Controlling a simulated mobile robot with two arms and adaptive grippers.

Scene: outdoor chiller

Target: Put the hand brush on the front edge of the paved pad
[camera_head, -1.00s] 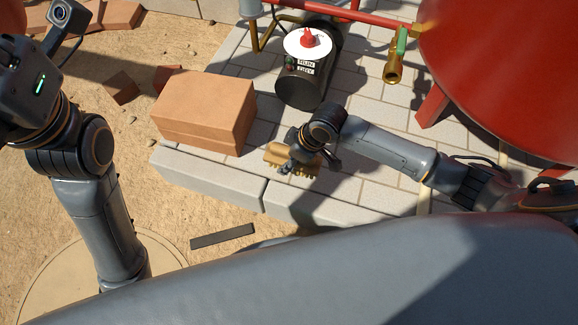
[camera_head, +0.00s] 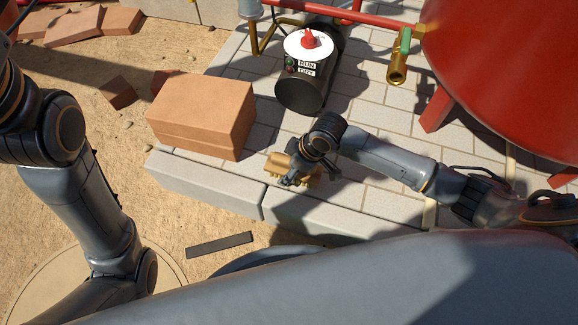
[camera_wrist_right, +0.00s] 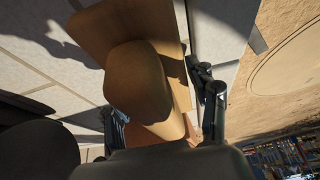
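The tan hand brush (camera_head: 277,163) is at the front of the paved pad (camera_head: 375,205), just behind its edge, bristles toward the edge. My right gripper (camera_head: 298,177) is low over the brush and covers part of it. In the right wrist view the brush's rounded brown handle (camera_wrist_right: 140,80) lies between the two dark fingers (camera_wrist_right: 162,112). A narrow gap shows between the handle and the right-hand finger, so the gripper looks open around it. Contact at the other finger is unclear. My left arm is at the left; its gripper is out of frame.
A brown box-like block (camera_head: 205,112) stands on the pad left of the brush. A black cylinder with a red knob (camera_head: 303,80) stands behind. A large red tank (camera_head: 510,80) is at right. A dark strip (camera_head: 219,244) lies on the sand before the pad.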

